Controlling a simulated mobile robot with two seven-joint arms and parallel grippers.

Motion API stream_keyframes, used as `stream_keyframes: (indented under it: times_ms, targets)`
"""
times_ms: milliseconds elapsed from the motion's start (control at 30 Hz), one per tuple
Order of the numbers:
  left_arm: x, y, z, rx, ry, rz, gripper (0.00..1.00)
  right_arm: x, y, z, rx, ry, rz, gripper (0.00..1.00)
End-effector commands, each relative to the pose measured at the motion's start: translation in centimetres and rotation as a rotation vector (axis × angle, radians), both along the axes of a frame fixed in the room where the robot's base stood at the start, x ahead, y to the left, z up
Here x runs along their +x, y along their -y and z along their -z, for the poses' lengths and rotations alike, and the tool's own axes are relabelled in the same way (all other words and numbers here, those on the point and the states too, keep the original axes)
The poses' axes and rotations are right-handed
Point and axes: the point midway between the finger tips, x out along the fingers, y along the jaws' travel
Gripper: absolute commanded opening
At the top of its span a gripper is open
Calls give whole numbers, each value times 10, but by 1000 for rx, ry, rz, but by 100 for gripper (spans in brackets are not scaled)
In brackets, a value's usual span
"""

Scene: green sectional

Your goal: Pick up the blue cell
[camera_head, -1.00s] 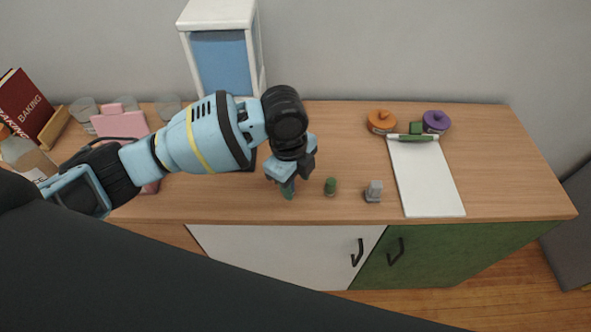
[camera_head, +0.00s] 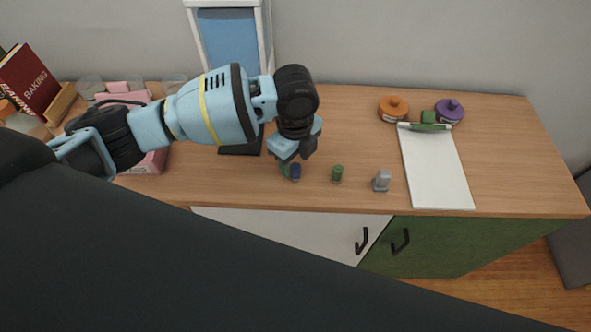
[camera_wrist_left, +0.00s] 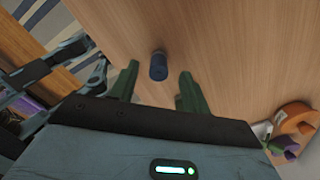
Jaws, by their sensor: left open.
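The blue cell (camera_head: 295,172) is a small dark blue cylinder standing on the wooden cabinet top, near its front edge. In the left wrist view the blue cell (camera_wrist_left: 158,66) is between and a little beyond the two green fingertips, with a gap on each side. My left gripper (camera_head: 289,168) is just above and beside the cell, pointing down; it also shows in the left wrist view (camera_wrist_left: 158,72). It is open and empty.
A green cylinder (camera_head: 337,174) and a grey object (camera_head: 381,181) stand to the right of the cell. A white-framed lantern (camera_head: 228,45) stands behind my arm.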

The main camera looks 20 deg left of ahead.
Motion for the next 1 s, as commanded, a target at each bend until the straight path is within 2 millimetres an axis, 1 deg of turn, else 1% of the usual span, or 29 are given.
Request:
stream_keyframes:
  times_ms: [33, 100, 233, 333, 567, 900, 933, 1000]
  targets:
    - [-2, 0, 10, 2, -5, 0, 47, 1, 0, 0, 1, 2, 1, 36]
    - [-3, 1, 20, 2, -6, 0, 47, 2, 0, -1, 1, 5, 0, 36]
    - [-3, 1, 35, 2, -4, 0, 47, 3, 0, 0, 1, 7, 0, 36]
    - [-2, 1, 40, 1, -2, 0, 47, 4, 0, -1, 1, 8, 0, 36]
    - [-2, 1, 40, 0, 0, 1, 47, 4, 0, -1, 1, 9, 0, 36]
    - [-2, 1, 40, 0, -1, 0, 3, 3, 1, 0, -3, 7, -4, 36]
    - [-2, 1, 40, 0, -1, 0, 0, 3, 1, 0, -3, 6, -4, 36]
    - [-2, 1, 39, 0, 0, 0, 0, 3, 1, 1, -3, 5, -4, 36]
